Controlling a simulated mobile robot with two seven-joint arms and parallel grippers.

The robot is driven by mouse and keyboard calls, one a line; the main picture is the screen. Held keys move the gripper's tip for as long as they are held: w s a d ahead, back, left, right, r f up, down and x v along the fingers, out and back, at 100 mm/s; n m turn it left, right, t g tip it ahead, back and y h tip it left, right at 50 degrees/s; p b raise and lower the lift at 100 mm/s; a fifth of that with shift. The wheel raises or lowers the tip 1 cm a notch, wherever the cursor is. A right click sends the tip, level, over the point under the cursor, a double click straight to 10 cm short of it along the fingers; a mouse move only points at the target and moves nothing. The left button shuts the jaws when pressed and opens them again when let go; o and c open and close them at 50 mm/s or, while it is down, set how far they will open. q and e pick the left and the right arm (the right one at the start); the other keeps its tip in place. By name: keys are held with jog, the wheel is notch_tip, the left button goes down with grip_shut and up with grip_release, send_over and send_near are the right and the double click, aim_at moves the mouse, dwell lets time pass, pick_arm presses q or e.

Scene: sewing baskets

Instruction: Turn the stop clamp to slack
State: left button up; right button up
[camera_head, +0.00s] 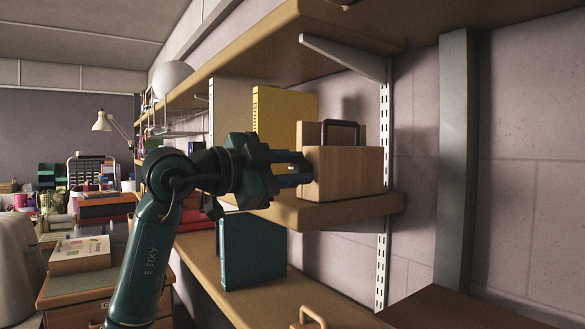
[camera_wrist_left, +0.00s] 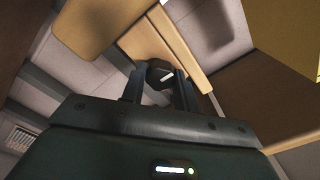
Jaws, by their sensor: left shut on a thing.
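A wooden sewing basket (camera_head: 350,171) with a dark handle (camera_head: 342,124) stands on the middle shelf. My left gripper (camera_head: 304,172) reaches its left side from the left. In the left wrist view, the stop clamp (camera_wrist_left: 160,74) shows as a dark knob with a white mark on it. It sits between the two fingers of my left gripper (camera_wrist_left: 160,84), which is shut on it. In the head view the fingers hide the clamp. I cannot tell which setting the white mark points to. My right gripper is not in view.
A yellow binder (camera_head: 284,112) stands behind my left gripper on the same shelf (camera_head: 350,211). A teal binder (camera_head: 252,252) stands on the lower shelf. A metal bracket (camera_head: 343,55) is above the basket. A wooden handle (camera_head: 310,316) shows at the bottom.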

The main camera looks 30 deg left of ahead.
pick_arm(q)
jog(key=o, duration=1)
jog(key=b+v, duration=0.3)
jog(key=v, duration=1)
jog(key=shift+s, duration=0.1)
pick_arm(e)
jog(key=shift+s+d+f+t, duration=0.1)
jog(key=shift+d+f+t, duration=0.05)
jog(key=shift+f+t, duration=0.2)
